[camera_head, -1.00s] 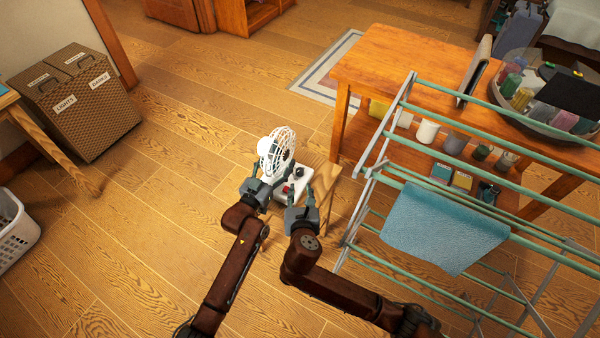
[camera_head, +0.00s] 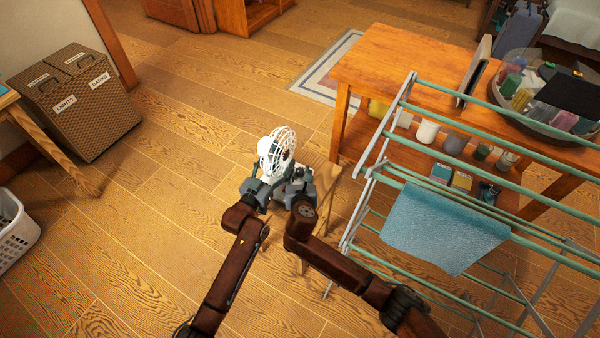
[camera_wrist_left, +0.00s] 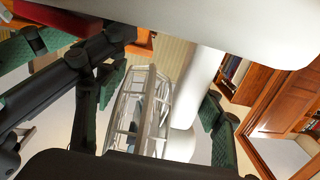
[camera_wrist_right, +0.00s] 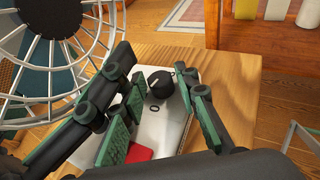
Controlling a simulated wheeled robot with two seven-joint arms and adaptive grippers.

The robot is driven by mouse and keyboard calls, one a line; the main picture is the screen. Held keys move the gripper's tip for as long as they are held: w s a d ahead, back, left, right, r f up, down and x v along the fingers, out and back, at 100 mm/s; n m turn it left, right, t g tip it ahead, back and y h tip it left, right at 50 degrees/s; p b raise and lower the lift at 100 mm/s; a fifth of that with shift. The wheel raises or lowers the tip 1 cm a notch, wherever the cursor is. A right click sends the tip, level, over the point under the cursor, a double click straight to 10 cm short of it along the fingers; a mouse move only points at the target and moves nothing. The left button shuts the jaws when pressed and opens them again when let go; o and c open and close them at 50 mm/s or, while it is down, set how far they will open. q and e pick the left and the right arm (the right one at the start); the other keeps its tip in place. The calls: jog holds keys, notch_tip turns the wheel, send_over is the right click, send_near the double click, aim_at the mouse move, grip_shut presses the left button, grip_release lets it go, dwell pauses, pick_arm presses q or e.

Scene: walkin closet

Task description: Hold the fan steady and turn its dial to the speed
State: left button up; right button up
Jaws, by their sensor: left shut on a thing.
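The white fan (camera_head: 277,150) stands upright on a small wooden stand (camera_head: 321,172), its round cage facing right. In the left wrist view, my left gripper (camera_wrist_left: 160,120) is shut on the fan's white post (camera_wrist_left: 203,80). My right gripper (camera_head: 298,176) is over the fan's base and hides it in the head view. In the right wrist view, the pale base (camera_wrist_right: 180,117) carries a black dial (camera_wrist_right: 160,82) with a light pointer mark and a red part (camera_wrist_right: 138,152). The right fingers (camera_wrist_right: 168,95) are open, one on each side of the dial, with visible gaps to it.
A drying rack (camera_head: 398,105) with a blue towel (camera_head: 440,228) stands close to my right arm. Behind it is a wooden table (camera_head: 385,62) with a basket of bottles. A wicker hamper (camera_head: 85,115) and a white laundry basket (camera_head: 15,230) are left. The floor between is clear.

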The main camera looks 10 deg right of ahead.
jog(key=shift+c, duration=0.3)
grip_shut()
jog(key=shift+a+m+h, duration=0.2)
jog(key=shift+m+h, duration=0.4)
jog(key=shift+h, duration=0.1)
jog(key=shift+d, duration=0.1)
jog(key=shift+o, duration=0.3)
grip_release()
